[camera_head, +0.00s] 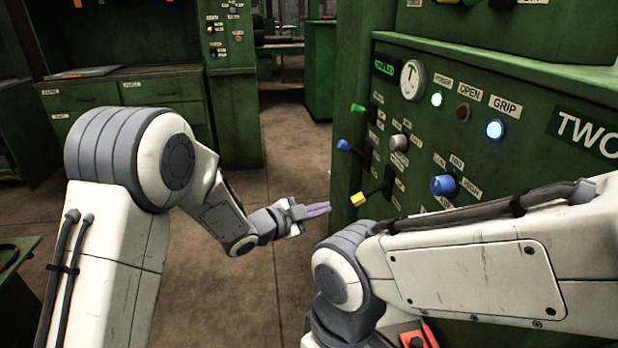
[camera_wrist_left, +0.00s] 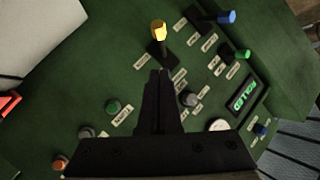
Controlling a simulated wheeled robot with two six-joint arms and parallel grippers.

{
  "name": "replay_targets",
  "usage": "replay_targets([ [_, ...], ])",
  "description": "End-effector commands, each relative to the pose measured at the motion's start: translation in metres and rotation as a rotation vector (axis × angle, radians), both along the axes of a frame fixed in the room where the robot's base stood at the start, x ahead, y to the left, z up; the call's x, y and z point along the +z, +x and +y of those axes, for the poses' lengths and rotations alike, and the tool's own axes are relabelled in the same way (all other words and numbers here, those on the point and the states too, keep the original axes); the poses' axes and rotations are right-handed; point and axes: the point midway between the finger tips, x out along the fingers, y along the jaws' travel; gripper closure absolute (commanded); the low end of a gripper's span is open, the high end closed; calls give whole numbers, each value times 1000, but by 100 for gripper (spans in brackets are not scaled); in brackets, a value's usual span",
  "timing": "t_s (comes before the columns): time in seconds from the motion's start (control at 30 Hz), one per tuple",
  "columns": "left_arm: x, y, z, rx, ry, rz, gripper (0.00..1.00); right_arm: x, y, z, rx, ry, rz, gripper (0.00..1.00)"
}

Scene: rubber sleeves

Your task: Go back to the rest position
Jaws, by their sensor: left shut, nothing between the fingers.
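My left gripper (camera_head: 316,209) is out in front of the green machine panel (camera_head: 440,115), left of the yellow-tipped lever (camera_head: 360,198). Its fingers are shut and empty. In the left wrist view my left gripper (camera_wrist_left: 160,75) shows as two dark fingers held together, with the yellow-tipped lever (camera_wrist_left: 159,31) beyond their tips. It appears apart from the panel. My right arm (camera_head: 470,265) crosses the lower right of the head view. Its gripper is not in view.
The panel has a blue lever (camera_head: 344,145), a green lever (camera_head: 358,108), a blue knob (camera_head: 443,185), a dial (camera_head: 412,80) and lit lamps, one of them blue-white (camera_head: 495,129). A green cabinet (camera_head: 150,105) stands at the back left. Bare floor (camera_head: 255,290) lies between.

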Motion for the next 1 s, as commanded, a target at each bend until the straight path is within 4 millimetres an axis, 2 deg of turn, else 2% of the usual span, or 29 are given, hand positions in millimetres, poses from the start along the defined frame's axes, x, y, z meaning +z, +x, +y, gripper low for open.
replay_targets([
  [0.17,10,-20,12,185,108,165,100,0,0,0,0,0,0,100],
  [0.27,9,-50,30,328,172,321,100,0,0,0,0,0,0,100],
  [0.37,5,-94,52,462,228,498,100,0,0,0,0,0,0,100],
  [0.5,-3,-172,82,613,300,756,100,0,0,0,0,0,0,100],
  [0.6,-8,-227,99,686,347,920,100,0,0,0,0,0,0,100],
  [0.8,-10,-321,124,766,439,1182,100,0,0,0,0,0,0,100],
  [0.9,-8,-364,134,787,489,1295,100,0,0,0,0,0,0,100],
  [1.0,24,-362,135,793,491,1298,100,33,0,0,0,0,0,100],
])
